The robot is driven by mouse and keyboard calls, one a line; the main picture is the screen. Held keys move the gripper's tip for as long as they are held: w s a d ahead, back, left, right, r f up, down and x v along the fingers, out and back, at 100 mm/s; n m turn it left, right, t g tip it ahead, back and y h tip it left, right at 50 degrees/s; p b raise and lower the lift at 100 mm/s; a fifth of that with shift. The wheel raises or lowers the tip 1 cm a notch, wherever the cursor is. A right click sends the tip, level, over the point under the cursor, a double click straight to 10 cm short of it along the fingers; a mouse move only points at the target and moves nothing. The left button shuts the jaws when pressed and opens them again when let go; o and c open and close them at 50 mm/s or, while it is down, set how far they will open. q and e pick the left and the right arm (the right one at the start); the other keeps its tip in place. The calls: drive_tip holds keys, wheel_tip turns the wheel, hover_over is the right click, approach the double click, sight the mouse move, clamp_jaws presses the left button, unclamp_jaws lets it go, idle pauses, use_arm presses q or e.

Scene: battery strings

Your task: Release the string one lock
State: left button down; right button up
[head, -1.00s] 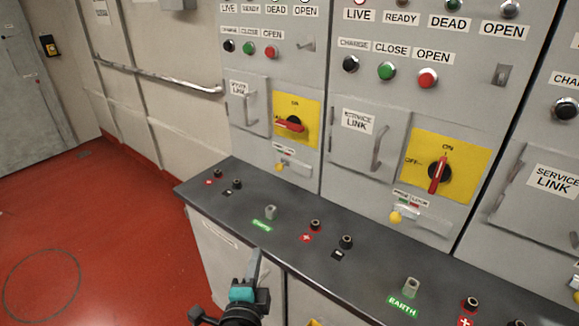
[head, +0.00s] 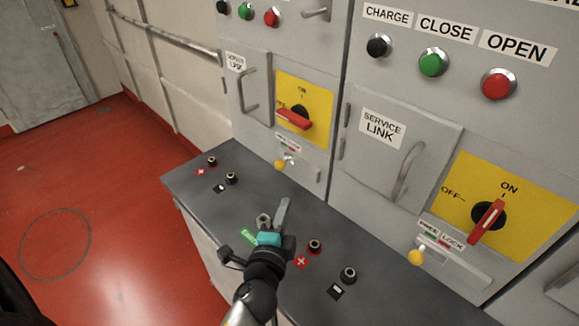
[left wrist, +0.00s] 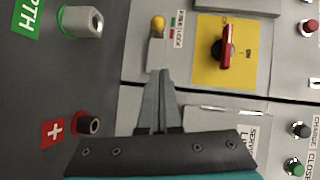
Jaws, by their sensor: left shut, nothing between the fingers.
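The leftmost cabinet's lock has a yellow knob (head: 280,164) on a small pale plate, under a label with green and red marks. The knob also shows in the left wrist view (left wrist: 158,25). Above it is a yellow switch plate with a red handle (head: 293,119) turned toward OFF. My left gripper (head: 283,203) is shut and empty, above the bench beside the earth post and apart from the knob. In the left wrist view its fingertips (left wrist: 161,74) are below the knob. My right gripper is not in view.
An earth post (head: 264,221) and black terminals (head: 315,246) stand up from the dark bench (head: 225,160). The second cabinet has its own yellow lock knob (head: 416,257) and a red switch handle (head: 487,221) turned toward ON. Door handles (head: 247,92) stick out. Red floor is free at left.

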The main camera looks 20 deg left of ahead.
use_arm(q)
drive_tip(key=shift+s, duration=0.1)
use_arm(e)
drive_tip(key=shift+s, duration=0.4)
use_arm(q)
approach(283, 163)
drive_tip(key=w+d, duration=0.3)
drive_tip(key=w, duration=0.1)
drive_tip(key=a, duration=0.1)
drive_tip(key=w+a+f, duration=0.1)
drive_tip(key=shift+w+a+f, duration=0.25)
drive_tip(key=shift+w+a, duration=0.1)
drive_tip(key=shift+a, duration=0.05)
drive_tip(key=shift+w+a, duration=0.2)
drive_tip(key=shift+a, duration=0.15)
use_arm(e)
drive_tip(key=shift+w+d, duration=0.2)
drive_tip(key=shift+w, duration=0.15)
use_arm(q)
drive_tip(key=shift+w+a, duration=0.3)
drive_tip(key=shift+a, duration=0.55)
drive_tip(key=shift+w+a, duration=0.25)
drive_tip(key=shift+a, duration=0.6)
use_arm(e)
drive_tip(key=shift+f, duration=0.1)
